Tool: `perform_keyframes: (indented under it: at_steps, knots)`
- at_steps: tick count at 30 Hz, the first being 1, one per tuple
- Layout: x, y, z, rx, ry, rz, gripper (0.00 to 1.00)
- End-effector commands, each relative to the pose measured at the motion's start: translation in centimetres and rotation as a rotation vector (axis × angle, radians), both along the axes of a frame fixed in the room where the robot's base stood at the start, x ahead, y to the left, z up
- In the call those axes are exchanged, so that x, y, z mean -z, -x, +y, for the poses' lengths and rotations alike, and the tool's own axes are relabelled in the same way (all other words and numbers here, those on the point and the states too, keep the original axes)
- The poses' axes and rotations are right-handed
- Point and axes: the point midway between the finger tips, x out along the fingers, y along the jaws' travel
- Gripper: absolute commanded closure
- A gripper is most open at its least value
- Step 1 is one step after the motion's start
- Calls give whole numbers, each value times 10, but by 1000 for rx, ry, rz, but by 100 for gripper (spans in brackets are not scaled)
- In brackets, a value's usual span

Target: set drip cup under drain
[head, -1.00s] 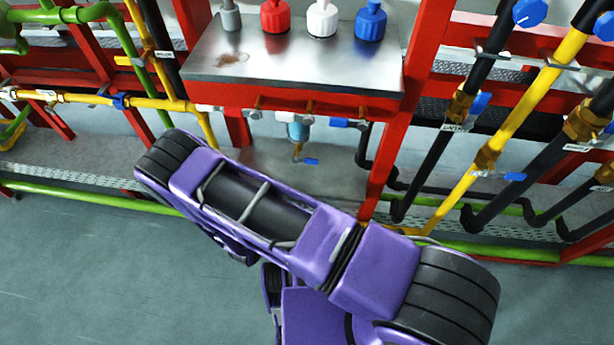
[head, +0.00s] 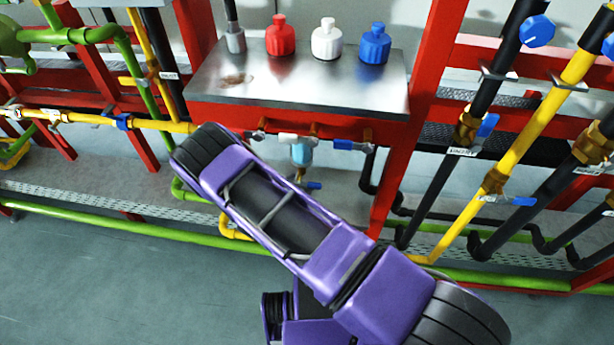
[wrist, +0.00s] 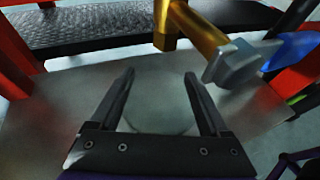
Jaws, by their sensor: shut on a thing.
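The drain (head: 299,176) is a small brass outlet with a blue lever, below a blue filter bowl (head: 301,154) under the steel shelf in the head view. In the wrist view my gripper (wrist: 159,75) points over a grey metal surface, its two dark fingers spaced apart. Between them is a faint, see-through round outline, which I take to be the drip cup (wrist: 162,122); its rim and height are hard to make out. My gripper is shut on it. In the head view my purple arm hides the gripper and the cup.
A brass pipe (wrist: 178,30) with a grey fitting and blue handle hangs close ahead in the wrist view. Red posts flank the shelf (head: 300,88), which carries several bottles. Yellow and black pipes (head: 540,120) stand to the right.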

Motion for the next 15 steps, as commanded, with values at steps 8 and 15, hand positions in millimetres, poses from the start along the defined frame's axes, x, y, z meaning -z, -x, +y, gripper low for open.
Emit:
perform_keyframes:
  at_steps: [8,15]
  knots:
    - [0,-34,-24,3,0,-2,74]
    - [6,-36,-24,1,1,-1,74]
